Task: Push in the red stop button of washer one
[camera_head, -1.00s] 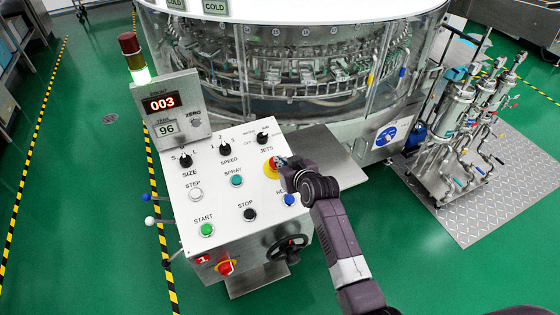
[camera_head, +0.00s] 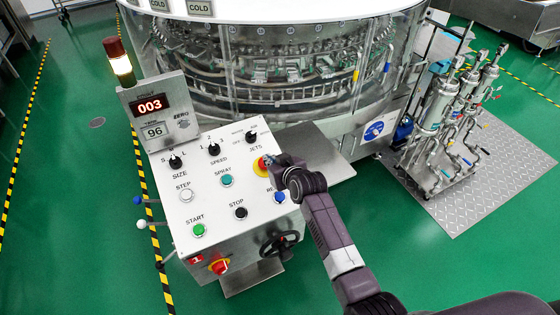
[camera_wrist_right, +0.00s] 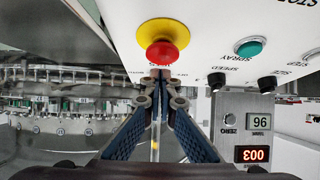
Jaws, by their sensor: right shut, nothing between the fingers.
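The red stop button (camera_wrist_right: 163,46) is a round red mushroom head on a yellow disc, at the top centre of the right wrist view. In the head view its yellow disc (camera_head: 258,168) shows at the right edge of the washer's white panel (camera_head: 170,215), partly hidden by my right gripper (camera_head: 270,162). My right gripper is shut and empty. In the right wrist view its closed fingertips (camera_wrist_right: 160,74) are at the lower edge of the red head; I cannot tell whether they touch it. My left gripper is out of view.
The panel also carries a black STOP button (camera_head: 240,213), a green START button (camera_head: 198,230) and several knobs. A red-and-yellow switch (camera_head: 219,266) and a handwheel (camera_head: 280,243) are on its front. The washer drum (camera_head: 270,65) stands behind.

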